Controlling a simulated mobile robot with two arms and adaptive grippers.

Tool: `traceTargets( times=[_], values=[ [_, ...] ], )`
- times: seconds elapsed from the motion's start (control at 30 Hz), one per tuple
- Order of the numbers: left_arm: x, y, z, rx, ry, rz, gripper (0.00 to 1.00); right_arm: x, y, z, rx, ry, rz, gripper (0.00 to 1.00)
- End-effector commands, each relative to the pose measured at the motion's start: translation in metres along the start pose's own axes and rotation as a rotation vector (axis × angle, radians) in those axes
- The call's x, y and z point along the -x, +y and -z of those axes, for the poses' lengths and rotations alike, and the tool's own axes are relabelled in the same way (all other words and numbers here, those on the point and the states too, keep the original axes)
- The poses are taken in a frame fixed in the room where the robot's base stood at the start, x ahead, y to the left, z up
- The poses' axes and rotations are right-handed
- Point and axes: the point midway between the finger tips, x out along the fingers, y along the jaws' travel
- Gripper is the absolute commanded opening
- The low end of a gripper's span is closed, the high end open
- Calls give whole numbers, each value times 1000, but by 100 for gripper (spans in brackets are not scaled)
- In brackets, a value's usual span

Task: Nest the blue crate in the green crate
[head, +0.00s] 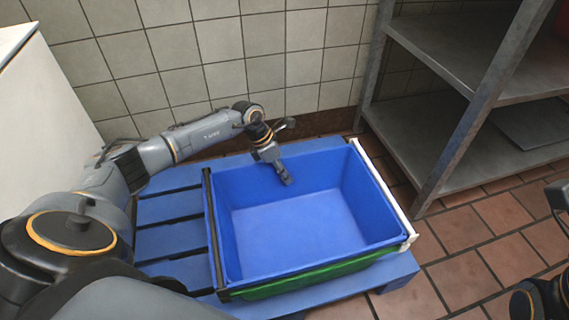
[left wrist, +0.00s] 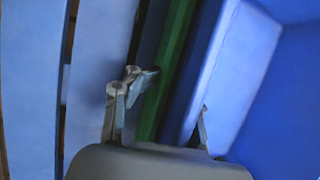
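The blue crate (head: 300,225) sits upright inside the green crate (head: 320,276), whose green rim shows along the front below the blue wall. Most of the green crate is hidden. My left gripper (head: 284,178) is at the back wall of the blue crate. In the left wrist view my left gripper (left wrist: 178,92) has its fingers apart, one on each side of the green rim (left wrist: 165,80) and the blue crate's wall (left wrist: 215,75). A gap shows beside the wall. Only dark parts of my right arm show at the right edge; its fingers cannot be made out.
The crates stand on a blue slatted pallet (head: 170,245) with bare slats at left. A dark bar (head: 212,235) and a white bar (head: 385,195) flank the crates. A metal shelf (head: 480,130) stands at right, a tiled wall (head: 220,60) behind. Open floor lies front right.

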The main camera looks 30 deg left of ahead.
Motion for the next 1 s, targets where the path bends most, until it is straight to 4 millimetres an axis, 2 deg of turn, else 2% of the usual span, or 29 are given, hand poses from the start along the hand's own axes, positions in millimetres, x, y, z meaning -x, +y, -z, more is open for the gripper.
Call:
traceTargets(
  times=[0.23,0.5,0.63,0.77,1.0],
  values=[
    [9,2,0,-3,0,-6,32,-3,0,2,1,6,0,36],
    [54,1,-3,-4,-1,-5,32,-3,0,2,0,5,0,36],
    [69,0,-3,-5,-1,-3,32,-3,0,2,0,5,0,36],
    [75,0,-3,-4,-1,-1,32,-3,0,2,0,5,0,36],
    [76,0,-4,-4,-1,-1,32,-3,0,2,0,5,0,36]
  ],
)
